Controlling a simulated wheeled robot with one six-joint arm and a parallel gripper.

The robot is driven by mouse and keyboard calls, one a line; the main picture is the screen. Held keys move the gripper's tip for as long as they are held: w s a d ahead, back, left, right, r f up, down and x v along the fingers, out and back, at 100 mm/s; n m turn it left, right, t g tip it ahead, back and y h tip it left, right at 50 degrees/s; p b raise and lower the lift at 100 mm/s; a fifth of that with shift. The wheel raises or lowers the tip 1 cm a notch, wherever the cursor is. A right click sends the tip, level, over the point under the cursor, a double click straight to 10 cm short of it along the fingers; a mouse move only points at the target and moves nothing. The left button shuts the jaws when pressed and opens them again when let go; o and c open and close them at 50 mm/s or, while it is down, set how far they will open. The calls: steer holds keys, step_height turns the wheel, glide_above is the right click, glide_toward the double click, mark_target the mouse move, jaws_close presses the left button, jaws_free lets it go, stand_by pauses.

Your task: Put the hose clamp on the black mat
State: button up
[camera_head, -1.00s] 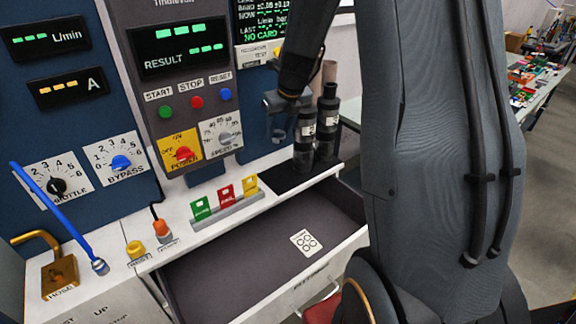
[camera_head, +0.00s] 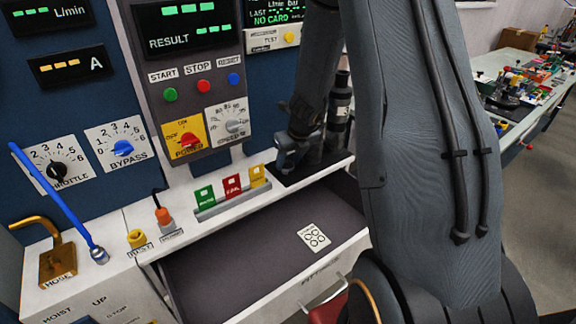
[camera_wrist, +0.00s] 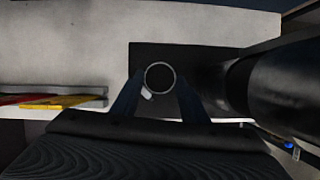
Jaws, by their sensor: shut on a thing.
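The hose clamp (camera_wrist: 147,94) shows in the wrist view as a thin pale ring with a small light tab. It sits between the two fingertips of my gripper (camera_wrist: 160,88), which is shut on it. Behind the ring lies the black mat (camera_wrist: 150,52), a dark rectangle on the white ledge. In the head view my gripper (camera_head: 288,156) is low over the mat (camera_head: 288,179), beside the black tubes. I cannot make out the clamp there, nor tell whether it touches the mat.
A black tube (camera_head: 340,105) stands close right of my gripper, and it looms large in the wrist view (camera_wrist: 285,80). Green, red and yellow cards (camera_head: 231,188) stand in a rack to the left. An open drawer (camera_head: 225,262) lies in front, below the ledge.

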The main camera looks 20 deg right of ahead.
steer(key=shift+f, duration=0.25)
steer(key=o, duration=1)
steer(key=shift+o, duration=0.2)
